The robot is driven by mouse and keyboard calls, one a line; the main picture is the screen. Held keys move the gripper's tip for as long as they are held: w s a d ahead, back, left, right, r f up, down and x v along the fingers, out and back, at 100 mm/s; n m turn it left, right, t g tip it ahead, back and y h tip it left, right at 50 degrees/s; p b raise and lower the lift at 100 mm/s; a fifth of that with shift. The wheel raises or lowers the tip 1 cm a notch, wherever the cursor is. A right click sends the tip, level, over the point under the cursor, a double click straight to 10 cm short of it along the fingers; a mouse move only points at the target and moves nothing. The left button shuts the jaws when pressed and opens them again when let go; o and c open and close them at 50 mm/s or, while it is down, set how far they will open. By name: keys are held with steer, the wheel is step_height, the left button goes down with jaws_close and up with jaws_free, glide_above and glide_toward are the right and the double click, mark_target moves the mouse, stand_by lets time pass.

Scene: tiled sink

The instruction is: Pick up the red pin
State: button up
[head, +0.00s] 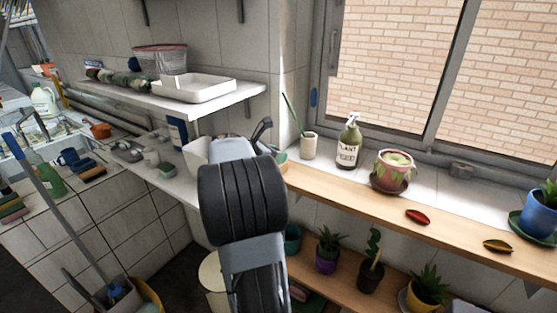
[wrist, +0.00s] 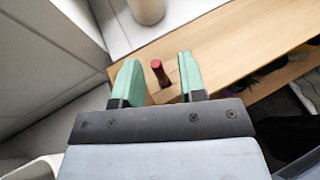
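The red pin (wrist: 158,72) shows in the wrist view as a small upright-looking piece with a red top and a darker lower part. It is by the near left end of the wooden shelf (wrist: 225,45). My gripper (wrist: 156,82) has two green fingers, spread apart, with the pin between them in the picture. Gaps show on both sides of the pin, so neither finger appears to touch it. How far the fingertips are above the shelf I cannot tell. In the head view my arm hides most of the gripper and the pin; a green fingertip (head: 281,158) shows.
A beige cup (head: 308,146) stands just beyond, then a spray bottle (head: 348,147) and a potted plant (head: 393,171). A red leaf-shaped piece (head: 417,217) and a yellow one (head: 497,246) lie farther right on the shelf. A tiled wall (wrist: 45,70) is at left in the wrist view.

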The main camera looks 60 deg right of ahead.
steer(key=shift+s+d+f, duration=0.2)
steer(key=shift+d+f, duration=0.05)
steer(key=shift+d, duration=0.2)
steer(key=shift+c, duration=0.3)
jaws_close()
